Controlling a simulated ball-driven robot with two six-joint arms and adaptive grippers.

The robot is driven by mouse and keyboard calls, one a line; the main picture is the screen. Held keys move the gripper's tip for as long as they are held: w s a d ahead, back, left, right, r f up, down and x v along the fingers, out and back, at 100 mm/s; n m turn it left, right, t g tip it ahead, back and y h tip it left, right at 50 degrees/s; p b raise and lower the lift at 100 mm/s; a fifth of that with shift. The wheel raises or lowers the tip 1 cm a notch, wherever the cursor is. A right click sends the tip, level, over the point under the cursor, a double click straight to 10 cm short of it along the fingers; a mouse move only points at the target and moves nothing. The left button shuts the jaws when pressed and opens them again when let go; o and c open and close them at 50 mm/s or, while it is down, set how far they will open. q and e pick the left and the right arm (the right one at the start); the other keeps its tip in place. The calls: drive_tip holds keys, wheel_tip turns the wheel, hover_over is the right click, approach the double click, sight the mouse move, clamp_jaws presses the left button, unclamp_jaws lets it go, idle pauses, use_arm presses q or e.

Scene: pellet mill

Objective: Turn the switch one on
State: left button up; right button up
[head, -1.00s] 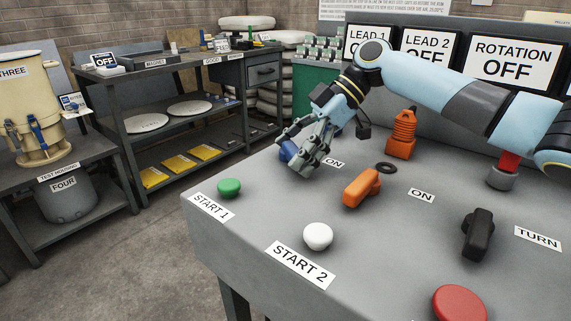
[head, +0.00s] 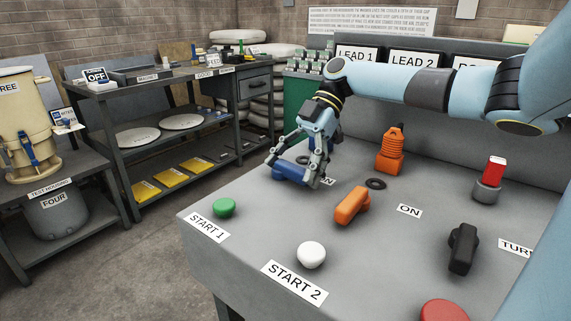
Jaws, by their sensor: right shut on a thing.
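The blue switch handle (head: 292,174) sits at the back left of the grey console, beside a partly hidden ON label (head: 328,181). I cannot read a number on it. My right gripper (head: 300,172) reaches over from the right and is shut on the blue handle, with its fingers around it. An orange switch handle (head: 351,205) stands to the right, near another ON label (head: 410,210). My left gripper is not in view.
The console (head: 250,240) also bears a green button (head: 224,207), a white button (head: 312,254), a black knob (head: 462,249), a red button (head: 444,312), an orange cone-like part (head: 390,149) and a red-topped post (head: 489,182). Shelves (head: 150,120) stand at left.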

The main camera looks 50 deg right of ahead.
drive_tip(key=shift+s+f, duration=0.2)
drive_tip(key=shift+f, duration=0.05)
drive_tip(key=o, duration=1.5)
drive_tip(key=shift+d+r, duration=0.1)
drive_tip(key=shift+r, duration=0.05)
drive_tip(key=v, duration=0.7)
drive_tip(key=shift+d+r, duration=0.1)
